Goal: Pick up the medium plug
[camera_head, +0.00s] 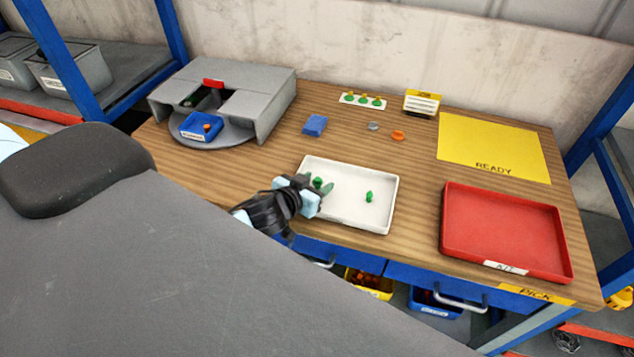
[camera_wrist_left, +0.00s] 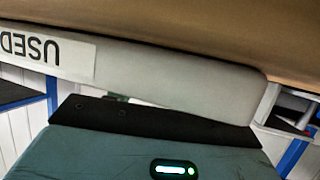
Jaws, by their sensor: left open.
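A white tray (camera_head: 345,212) lies near the front edge of the wooden table. Two small green plugs are in it: one (camera_head: 318,182) at the left beside my left gripper, one (camera_head: 369,196) apart to the right. I cannot tell from size which is the medium plug. My left gripper (camera_head: 322,188) is open over the tray's left part, its fingers close to the left plug; whether they touch it is unclear. In the left wrist view a pale wall with an upside-down "USED" label (camera_wrist_left: 45,47) fills the upper part; no plug shows there. My right gripper is not in view.
A red tray (camera_head: 505,232) lies right, below a yellow READY mat (camera_head: 490,150). A grey housing (camera_head: 250,95) with a blue bin (camera_head: 201,127) stands left. A blue block (camera_head: 315,125) lies behind the white tray.

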